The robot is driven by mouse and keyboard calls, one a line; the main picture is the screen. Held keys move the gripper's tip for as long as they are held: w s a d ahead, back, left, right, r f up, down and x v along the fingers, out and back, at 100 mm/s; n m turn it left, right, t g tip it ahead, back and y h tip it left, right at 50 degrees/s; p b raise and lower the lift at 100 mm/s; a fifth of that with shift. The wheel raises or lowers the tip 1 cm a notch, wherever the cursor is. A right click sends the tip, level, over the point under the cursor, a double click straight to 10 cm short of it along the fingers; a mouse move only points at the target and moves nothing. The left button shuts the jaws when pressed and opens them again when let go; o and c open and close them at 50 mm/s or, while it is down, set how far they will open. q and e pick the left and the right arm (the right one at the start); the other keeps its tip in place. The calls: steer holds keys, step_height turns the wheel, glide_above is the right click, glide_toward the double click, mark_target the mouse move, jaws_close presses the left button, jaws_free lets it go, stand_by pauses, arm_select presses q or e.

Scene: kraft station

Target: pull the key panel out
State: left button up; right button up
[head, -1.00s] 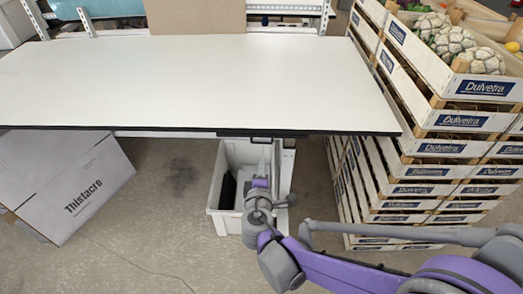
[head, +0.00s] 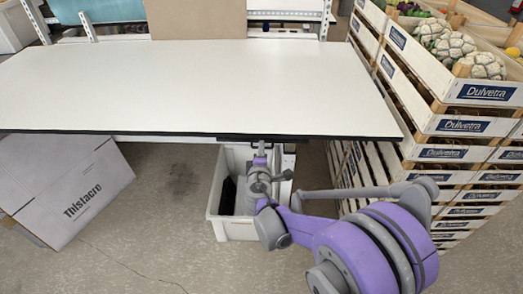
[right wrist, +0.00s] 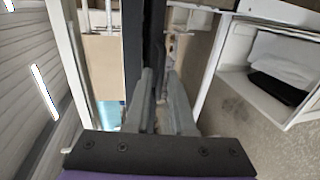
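The key panel (head: 235,139) looks like a thin dark strip under the front edge of the white worktable (head: 200,90). In the right wrist view, the panel (right wrist: 154,35) is a dark upright band beside the black table edge (right wrist: 132,60). My right gripper (head: 261,146) is just below the panel in the head view, its fingertips small and partly hidden. In the right wrist view, the two grey fingers of my right gripper (right wrist: 160,73) stand apart with a dark part of the panel seen between them. Contact is not clear. My left gripper is not in view.
A white bin (head: 233,228) stands on the floor under the table, behind my right wrist. Stacked wooden crates (head: 415,115) with vegetables stand close on the right. A grey carton (head: 75,190) leans at the left. The tabletop is bare in front of a brown board (head: 198,18).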

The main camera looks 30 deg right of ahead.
jaws_close()
stand_by(1.4)
